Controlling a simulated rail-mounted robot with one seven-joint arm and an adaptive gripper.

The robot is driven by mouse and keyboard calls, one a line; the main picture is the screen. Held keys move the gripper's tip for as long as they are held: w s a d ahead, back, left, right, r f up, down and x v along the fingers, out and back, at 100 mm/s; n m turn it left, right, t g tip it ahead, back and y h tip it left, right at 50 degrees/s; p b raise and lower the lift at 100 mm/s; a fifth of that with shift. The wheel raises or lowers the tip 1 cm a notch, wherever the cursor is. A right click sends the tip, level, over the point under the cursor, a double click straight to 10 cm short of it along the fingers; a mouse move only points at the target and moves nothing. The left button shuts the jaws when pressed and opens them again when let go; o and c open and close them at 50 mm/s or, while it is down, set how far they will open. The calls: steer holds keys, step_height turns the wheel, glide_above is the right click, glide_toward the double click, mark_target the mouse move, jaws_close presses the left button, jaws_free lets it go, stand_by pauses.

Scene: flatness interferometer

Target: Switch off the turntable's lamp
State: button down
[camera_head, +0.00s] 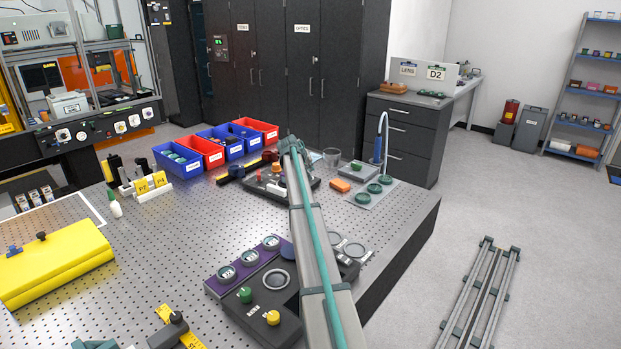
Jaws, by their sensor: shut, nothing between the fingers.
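My arm reaches from the bottom edge up over the perforated table, and its far end is near a dark control box (265,187). This box has a red knob and a pale bar on top, and my arm covers part of it. Nearer stands a dark unit (256,314) with a round ring, a green knob (245,294) and a yellow knob (272,317); my arm crosses its right part. I cannot tell which unit is the turntable, or make out its lamp or switch. My gripper's fingers cannot be made out at the far end of the arm.
A purple tray (240,278) of round optics adjoins the near unit. Red and blue bins (222,143) line the back of the perforated table (175,235).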

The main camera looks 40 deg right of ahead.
step_height(320, 180, up, 5)
steer(key=shift+r+p, duration=0.1)
steer(key=shift+p, duration=0.55)
